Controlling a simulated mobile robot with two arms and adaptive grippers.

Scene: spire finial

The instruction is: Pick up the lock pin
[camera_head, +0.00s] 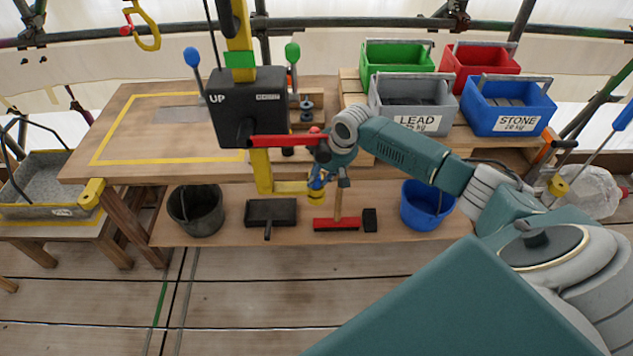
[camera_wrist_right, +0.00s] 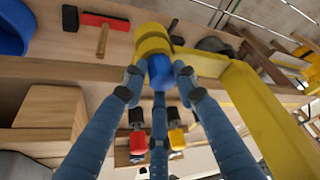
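The lock pin appears to be the blue knob (camera_wrist_right: 161,72) at the end of a yellow cylinder (camera_wrist_right: 152,40) in the right wrist view. In the head view, the yellow arm (camera_head: 288,188) at the foot of the yellow post ends beside my right gripper (camera_head: 318,184), and the pin is hard to separate from the fingers. In the wrist view, the three blue fingers of my right gripper (camera_wrist_right: 159,80) surround the knob, with small gaps visible at the sides. The pin's shaft is hidden. My left gripper is not in view.
A black box marked UP (camera_head: 246,105) sits on the yellow post, with a red-handled bar (camera_head: 285,141) close to my right wrist. Below are a black bucket (camera_head: 196,210), a dustpan (camera_head: 270,212), a red brush (camera_head: 336,224) and a blue bucket (camera_head: 427,206). Colored bins stand behind.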

